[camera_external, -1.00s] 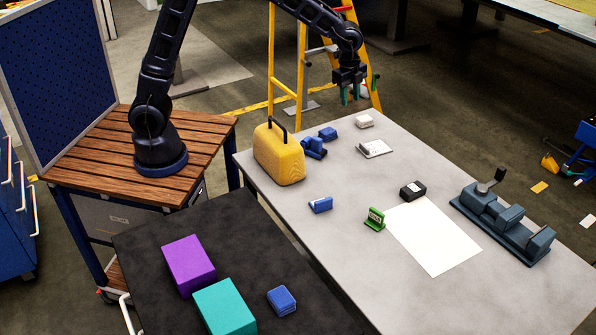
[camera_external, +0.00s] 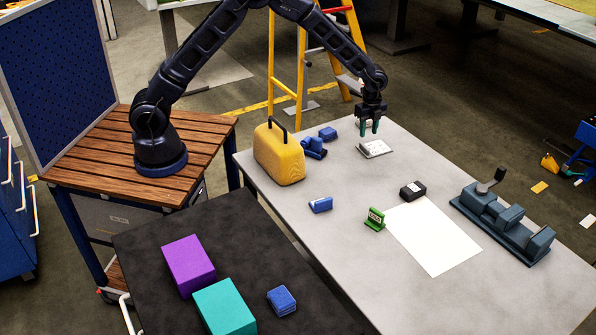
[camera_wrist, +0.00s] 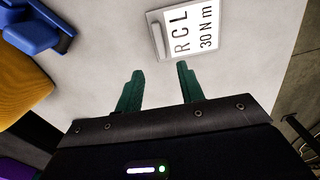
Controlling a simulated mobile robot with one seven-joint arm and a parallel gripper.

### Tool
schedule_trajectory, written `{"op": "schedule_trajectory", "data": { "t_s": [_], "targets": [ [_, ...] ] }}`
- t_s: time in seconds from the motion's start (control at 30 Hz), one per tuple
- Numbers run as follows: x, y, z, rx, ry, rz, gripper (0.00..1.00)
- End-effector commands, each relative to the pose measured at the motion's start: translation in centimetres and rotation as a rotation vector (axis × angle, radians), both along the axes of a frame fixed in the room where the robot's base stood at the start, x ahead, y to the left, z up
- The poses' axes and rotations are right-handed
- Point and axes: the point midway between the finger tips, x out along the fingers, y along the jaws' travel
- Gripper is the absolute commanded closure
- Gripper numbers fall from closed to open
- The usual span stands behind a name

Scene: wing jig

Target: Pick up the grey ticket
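The grey ticket (camera_external: 378,150) lies flat near the far edge of the grey table. In the wrist view the ticket (camera_wrist: 164,40) sits at the top, a grey plate with a raised bar at its left and a white label reading "RCL 30 N m". My gripper (camera_external: 369,131) is above the ticket in the external view, pointing down. In the wrist view my gripper (camera_wrist: 160,76) has its two green fingers apart with nothing between them. The ticket is just beyond the fingertips there, and a gap shows between them.
A yellow case (camera_external: 279,157) with a black handle and blue parts (camera_external: 314,147) stand left of the ticket. A blue block (camera_external: 321,205), green stand (camera_external: 375,220), black box (camera_external: 413,190), white sheet (camera_external: 435,238) and dark vise (camera_external: 503,225) are nearer.

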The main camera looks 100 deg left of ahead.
Motion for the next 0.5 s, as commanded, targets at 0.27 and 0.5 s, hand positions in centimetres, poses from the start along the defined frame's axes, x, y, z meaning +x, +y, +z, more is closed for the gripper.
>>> {"op": "schedule_trajectory", "data": {
  "t_s": [0.27, 0.5],
  "targets": [
    [0.0, 0.0, -2.7, -0.001, 0.001, 0.0, 0.62],
    [0.1, 0.1, -5.2, 0.0, 0.002, 0.0, 0.62]
  ]
}}
